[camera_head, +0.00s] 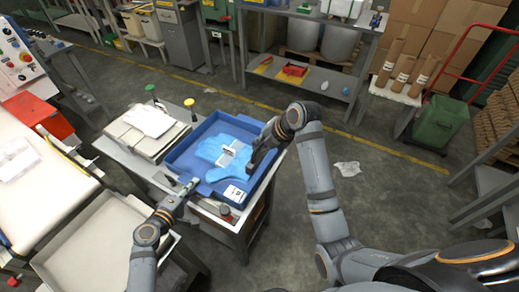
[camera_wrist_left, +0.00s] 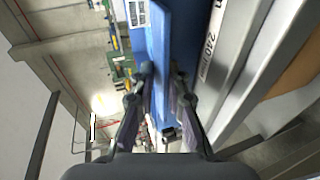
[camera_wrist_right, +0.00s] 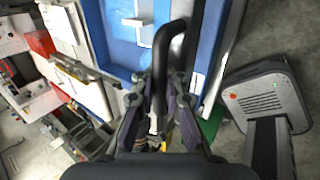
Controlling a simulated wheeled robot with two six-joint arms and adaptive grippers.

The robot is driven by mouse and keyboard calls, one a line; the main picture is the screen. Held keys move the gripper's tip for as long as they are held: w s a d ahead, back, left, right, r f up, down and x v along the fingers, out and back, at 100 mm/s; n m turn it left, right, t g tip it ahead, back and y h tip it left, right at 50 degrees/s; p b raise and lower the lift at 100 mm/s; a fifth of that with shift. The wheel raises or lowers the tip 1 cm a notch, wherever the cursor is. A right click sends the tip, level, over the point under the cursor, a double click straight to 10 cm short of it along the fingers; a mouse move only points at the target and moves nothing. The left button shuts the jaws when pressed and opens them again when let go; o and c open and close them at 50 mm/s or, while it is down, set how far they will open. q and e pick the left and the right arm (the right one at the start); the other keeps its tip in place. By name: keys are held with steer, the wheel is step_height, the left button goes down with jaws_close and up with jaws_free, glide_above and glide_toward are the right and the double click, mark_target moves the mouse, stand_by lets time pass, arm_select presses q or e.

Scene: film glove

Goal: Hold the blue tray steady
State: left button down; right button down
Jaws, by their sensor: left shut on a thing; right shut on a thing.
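The blue tray (camera_head: 207,127) stands on a small table in the head view. Pale blue gloves (camera_head: 213,149) lie in it, with a white-grey piece (camera_head: 229,155) on top. My left gripper (camera_head: 188,188) is at the tray's near left edge. In the left wrist view its fingers (camera_wrist_left: 160,95) are shut on the tray's upright blue wall (camera_wrist_left: 161,40). My right gripper (camera_head: 256,158) is over the tray's right side. In the right wrist view its fingers (camera_wrist_right: 160,95) are shut on a black bent handle (camera_wrist_right: 164,45). Whether this handle joins the white-grey piece is unclear.
A printed white label (camera_head: 234,194) is at the tray's near corner. A stack of pale sheets (camera_head: 146,121) lies left of the tray. An empty pale bin (camera_head: 100,243) stands at the lower left. A shelf (camera_head: 310,84) is behind, and open floor lies to the right.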

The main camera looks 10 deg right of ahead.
arm_select(q)
steer(key=shift+s+f, duration=0.1)
steer(key=shift+f, duration=0.1)
steer(key=c, duration=1.3)
jaws_free()
steer(key=shift+c, duration=0.2)
steer(key=shift+o, duration=0.4)
steer(key=shift+r, duration=0.1)
steer(key=v, duration=1.1)
steer(key=shift+s+a, duration=0.15)
steer(key=shift+a, duration=0.15)
steer(key=shift+r, duration=0.15)
